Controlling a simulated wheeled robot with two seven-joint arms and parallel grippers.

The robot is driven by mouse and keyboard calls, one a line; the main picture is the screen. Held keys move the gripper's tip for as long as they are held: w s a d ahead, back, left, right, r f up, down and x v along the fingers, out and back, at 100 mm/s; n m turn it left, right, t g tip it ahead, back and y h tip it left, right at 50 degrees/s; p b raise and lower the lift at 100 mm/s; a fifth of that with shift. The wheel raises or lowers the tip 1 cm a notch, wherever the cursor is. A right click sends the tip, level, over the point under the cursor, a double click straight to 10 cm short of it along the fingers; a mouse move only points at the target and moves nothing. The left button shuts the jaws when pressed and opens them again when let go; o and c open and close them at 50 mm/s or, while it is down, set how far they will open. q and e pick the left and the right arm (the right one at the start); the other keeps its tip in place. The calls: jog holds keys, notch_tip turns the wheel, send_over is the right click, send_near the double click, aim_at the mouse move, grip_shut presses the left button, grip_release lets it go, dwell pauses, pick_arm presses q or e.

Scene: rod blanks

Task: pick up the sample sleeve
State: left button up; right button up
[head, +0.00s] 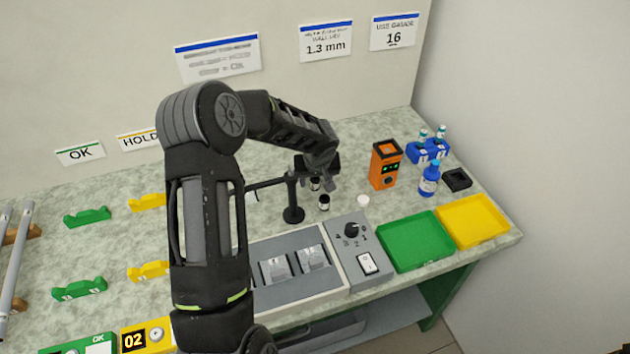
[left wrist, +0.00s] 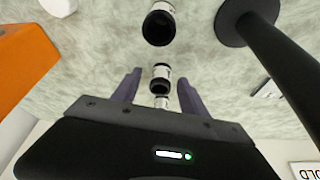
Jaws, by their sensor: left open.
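My left gripper (head: 318,178) hangs over the bench beside a black stand, open. Two small dark cylindrical pieces with pale bands are near it; I cannot tell for sure which is the sample sleeve. One piece (head: 324,202) stands clear on the bench in front of the gripper; it also shows in the left wrist view (left wrist: 158,27), beyond the fingertips. The other piece (head: 315,184) is close under the gripper. In the left wrist view this piece (left wrist: 160,76) appears between the open fingers (left wrist: 160,80), with a smaller silvery part behind it. Contact is not visible.
The black stand (head: 293,214) is close left of the gripper. An orange box (head: 385,165), a white cap (head: 362,201), a blue bottle (head: 429,181) and green (head: 415,240) and yellow (head: 473,220) trays are to the right. A grey switch panel (head: 358,250) is in front.

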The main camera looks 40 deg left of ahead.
dwell(0.5)
pick_arm(q)
grip_shut()
dwell(0.3)
